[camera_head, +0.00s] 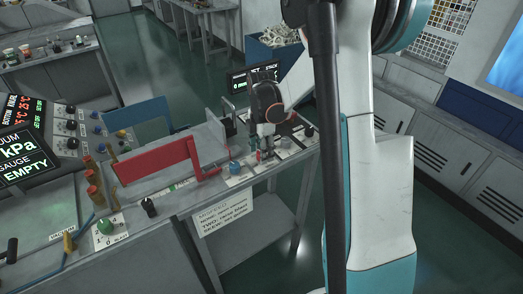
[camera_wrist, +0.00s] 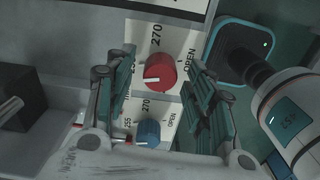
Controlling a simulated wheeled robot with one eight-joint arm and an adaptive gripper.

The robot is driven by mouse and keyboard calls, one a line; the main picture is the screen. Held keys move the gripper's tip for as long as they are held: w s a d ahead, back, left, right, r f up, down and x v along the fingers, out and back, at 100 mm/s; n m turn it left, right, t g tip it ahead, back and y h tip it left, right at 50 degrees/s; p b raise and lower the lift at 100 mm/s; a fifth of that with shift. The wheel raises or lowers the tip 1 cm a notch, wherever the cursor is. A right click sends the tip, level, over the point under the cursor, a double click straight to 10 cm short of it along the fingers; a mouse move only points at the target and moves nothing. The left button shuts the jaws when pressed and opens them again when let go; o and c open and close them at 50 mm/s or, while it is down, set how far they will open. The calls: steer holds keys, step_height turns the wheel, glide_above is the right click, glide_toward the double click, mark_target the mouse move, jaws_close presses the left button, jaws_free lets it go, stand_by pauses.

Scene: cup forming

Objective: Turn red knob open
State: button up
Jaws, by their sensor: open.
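The red knob (camera_wrist: 160,73) sits on a white dial plate in the wrist view. A 270 mark is above it and the word OPEN is to its right. Its pale pointer line faces left, away from OPEN. My gripper (camera_wrist: 158,66) is open, with one finger on each side of the red knob. I cannot tell whether either finger touches it. In the head view my gripper (camera_head: 264,141) points down at the right end of the bench, and the red knob is mostly hidden there.
A blue knob (camera_wrist: 147,133) on a similar plate lies close to the red one; it also shows in the head view (camera_head: 235,168). A red lever-like bar (camera_head: 155,162) stands to the left. A green knob (camera_head: 105,226) is farther left on the bench.

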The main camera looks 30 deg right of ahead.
steer(key=c, duration=1.1)
steer(key=shift+o, duration=0.2)
